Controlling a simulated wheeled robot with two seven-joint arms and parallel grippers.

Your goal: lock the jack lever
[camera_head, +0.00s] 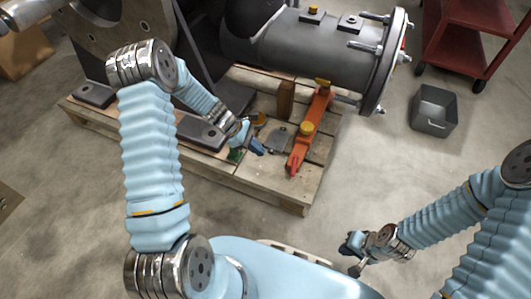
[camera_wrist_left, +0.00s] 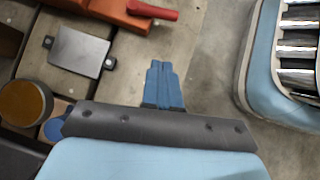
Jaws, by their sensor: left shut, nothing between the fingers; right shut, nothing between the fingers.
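The orange jack (camera_head: 312,118) lies along the right end of the wooden pallet, with a yellow knob (camera_head: 306,128) on it. Its red lever (camera_head: 294,165) is at the near end; in the left wrist view the lever (camera_wrist_left: 152,10) sticks out past the orange body (camera_wrist_left: 110,12) at the top edge. I cannot tell from the views whether it is locked. My left gripper (camera_head: 258,151) is left of the lever, apart from it; its blue fingers (camera_wrist_left: 163,85) are shut and empty. My right gripper (camera_head: 350,246) is shut and empty, off the pallet at lower right.
The pallet (camera_head: 270,190) bears a grey casing (camera_head: 315,45) with a flange (camera_head: 396,60) above the jack's far end. A small grey plate (camera_wrist_left: 78,51) lies between jack and left gripper. A grey bin (camera_head: 434,108) and red cart (camera_head: 465,40) stand right. Floor nearby is clear.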

